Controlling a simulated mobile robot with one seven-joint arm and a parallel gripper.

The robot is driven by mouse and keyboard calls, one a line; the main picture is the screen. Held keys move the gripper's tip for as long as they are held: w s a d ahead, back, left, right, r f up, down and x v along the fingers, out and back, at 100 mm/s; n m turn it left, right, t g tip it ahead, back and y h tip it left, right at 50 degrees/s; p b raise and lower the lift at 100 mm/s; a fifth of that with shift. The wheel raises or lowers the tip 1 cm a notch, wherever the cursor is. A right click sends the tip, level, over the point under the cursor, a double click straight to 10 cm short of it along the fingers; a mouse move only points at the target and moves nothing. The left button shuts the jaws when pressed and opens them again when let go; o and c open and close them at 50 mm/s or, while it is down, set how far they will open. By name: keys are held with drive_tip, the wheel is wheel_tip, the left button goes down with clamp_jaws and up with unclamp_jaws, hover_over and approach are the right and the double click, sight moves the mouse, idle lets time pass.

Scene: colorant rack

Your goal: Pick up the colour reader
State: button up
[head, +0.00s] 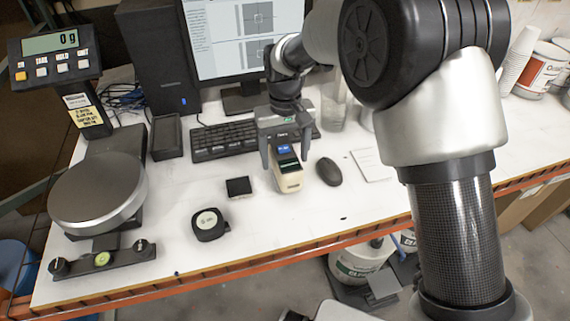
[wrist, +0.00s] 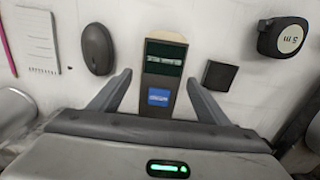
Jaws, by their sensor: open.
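The colour reader (head: 289,178) is a cream handheld device with a dark face, a blue screen and a green panel. It lies on the white table in front of the keyboard. In the wrist view the colour reader (wrist: 163,72) sits between the two fingers, with a visible gap on each side. My gripper (head: 287,160) is open over it, one finger on either side; the gripper also shows in the wrist view (wrist: 159,83). Its near end is hidden behind the gripper body in the wrist view.
A mouse (head: 328,171) lies close to the right and a small black block (head: 238,187) to the left. A tape measure (head: 209,224), a round scale (head: 98,192), a keyboard (head: 224,140) and a notepad (head: 371,164) lie around. The table front is fairly clear.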

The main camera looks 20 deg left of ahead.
clamp_jaws()
